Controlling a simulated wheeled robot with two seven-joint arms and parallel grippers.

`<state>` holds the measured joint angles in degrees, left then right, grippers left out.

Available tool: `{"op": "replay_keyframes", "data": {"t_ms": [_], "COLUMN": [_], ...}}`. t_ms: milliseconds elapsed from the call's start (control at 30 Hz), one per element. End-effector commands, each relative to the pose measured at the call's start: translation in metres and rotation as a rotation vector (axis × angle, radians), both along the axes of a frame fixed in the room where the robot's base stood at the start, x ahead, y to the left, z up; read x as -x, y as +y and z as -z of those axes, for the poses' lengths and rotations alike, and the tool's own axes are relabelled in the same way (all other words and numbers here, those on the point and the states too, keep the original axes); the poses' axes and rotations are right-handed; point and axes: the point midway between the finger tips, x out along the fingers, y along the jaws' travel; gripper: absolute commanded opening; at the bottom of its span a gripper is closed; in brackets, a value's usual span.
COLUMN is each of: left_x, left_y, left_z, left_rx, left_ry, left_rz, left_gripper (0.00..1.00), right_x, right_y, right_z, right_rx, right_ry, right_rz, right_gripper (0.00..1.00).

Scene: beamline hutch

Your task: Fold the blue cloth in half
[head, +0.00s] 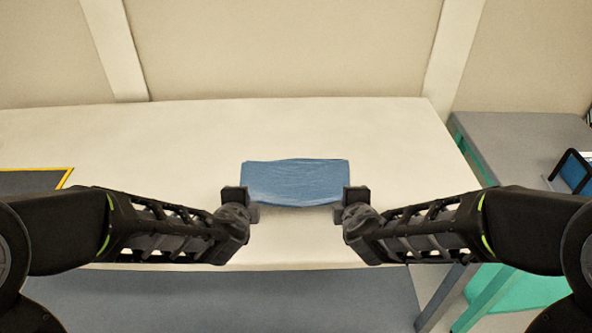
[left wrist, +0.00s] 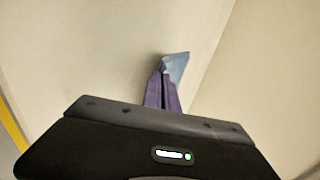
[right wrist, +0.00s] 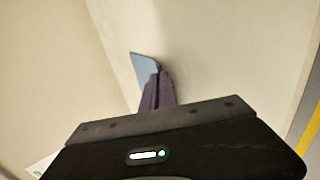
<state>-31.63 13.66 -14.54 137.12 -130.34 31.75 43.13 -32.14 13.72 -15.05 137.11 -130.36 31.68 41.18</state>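The blue cloth (head: 295,180) is a wide rectangle over the cream table; its near edge bows between its two near corners. My left gripper (head: 247,205) is at the near left corner. In the left wrist view its fingers (left wrist: 162,88) are together with a piece of the cloth (left wrist: 177,67) at their tips. My right gripper (head: 346,205) is at the near right corner. In the right wrist view its fingers (right wrist: 156,90) are together with the cloth (right wrist: 144,66) at their tips. The cloth's underside is hidden.
The cream table (head: 160,135) is clear around the cloth. A dark mat with a yellow edge (head: 35,180) lies at the left. A grey side table (head: 520,140) with a dark-framed item (head: 572,172) stands at the right. A wall rises behind.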

Motion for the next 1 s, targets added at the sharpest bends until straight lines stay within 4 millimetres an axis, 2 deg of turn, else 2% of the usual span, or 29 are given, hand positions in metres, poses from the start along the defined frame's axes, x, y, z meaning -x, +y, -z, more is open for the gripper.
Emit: {"op": "replay_keyframes", "data": {"t_ms": [67,567,767,1000], "left_x": [0.000,0.000,0.003,0.022], "left_y": [0.000,0.000,0.000,0.000], "left_z": [0.000,0.000,-0.010,-0.045], "left_rx": [0.000,0.000,0.002,0.004], "left_ry": [0.000,0.001,-0.002,-0.005], "left_rz": [0.000,0.000,-0.001,-0.001], "left_gripper": [0.00,0.40,0.40,0.40], "right_x": [0.000,0.000,0.003,0.022], "right_y": [0.000,0.000,0.000,0.000], "right_z": [0.000,0.000,-0.010,-0.045], "right_rx": [0.000,0.001,-0.001,-0.004], "right_ry": [0.000,0.001,-0.002,-0.005], "right_rz": [0.000,-0.001,0.000,0.001], "right_gripper": [0.00,0.40,0.40,0.40]}}
